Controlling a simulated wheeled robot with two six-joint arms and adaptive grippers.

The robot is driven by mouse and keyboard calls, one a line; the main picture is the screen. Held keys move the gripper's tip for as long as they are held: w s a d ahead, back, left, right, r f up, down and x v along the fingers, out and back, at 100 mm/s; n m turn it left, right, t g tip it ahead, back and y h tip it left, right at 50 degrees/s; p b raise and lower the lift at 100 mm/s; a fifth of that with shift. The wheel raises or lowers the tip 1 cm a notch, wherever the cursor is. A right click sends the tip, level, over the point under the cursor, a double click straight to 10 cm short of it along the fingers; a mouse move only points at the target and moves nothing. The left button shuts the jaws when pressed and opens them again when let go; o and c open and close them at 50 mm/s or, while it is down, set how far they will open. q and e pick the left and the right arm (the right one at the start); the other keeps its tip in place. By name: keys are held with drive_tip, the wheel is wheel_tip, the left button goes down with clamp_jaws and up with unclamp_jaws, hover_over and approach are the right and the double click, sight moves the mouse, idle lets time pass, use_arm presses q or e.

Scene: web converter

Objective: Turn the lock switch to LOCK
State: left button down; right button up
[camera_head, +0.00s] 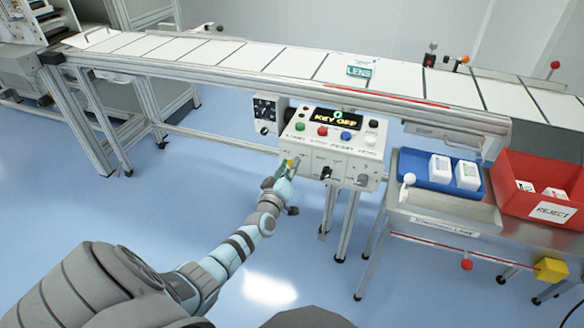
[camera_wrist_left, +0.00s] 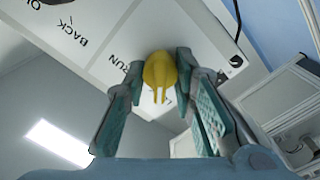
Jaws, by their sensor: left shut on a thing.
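The control box (camera_head: 342,153) hangs under the conveyor, its display (camera_head: 336,119) reading "KEY OFF". My left gripper (camera_head: 289,168) is at the box's lower left corner. In the left wrist view my left gripper (camera_wrist_left: 158,78) is shut on a yellow switch handle (camera_wrist_left: 159,70), with fingers on both sides. It seems to be the lock switch. The handle sits on the white panel face (camera_wrist_left: 130,30), near the label RUN; another label is mostly hidden behind the handle and fingers. Its exact angle is hard to tell. My right gripper is not in view.
Coloured buttons (camera_head: 322,131) and black switches (camera_head: 325,173) sit on the same box, close to the gripper. A blue tray (camera_head: 412,167) and red reject bin (camera_head: 511,203) stand at the right. The floor below is open.

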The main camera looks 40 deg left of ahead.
use_arm(q)
drive_tip(key=shift+r, duration=0.1)
idle(0.4)
drive_tip(key=c, duration=1.3)
unclamp_jaws()
drive_tip(key=shift+w, duration=0.15)
drive_tip(key=shift+c, duration=0.2)
drive_tip(key=v, duration=1.2)
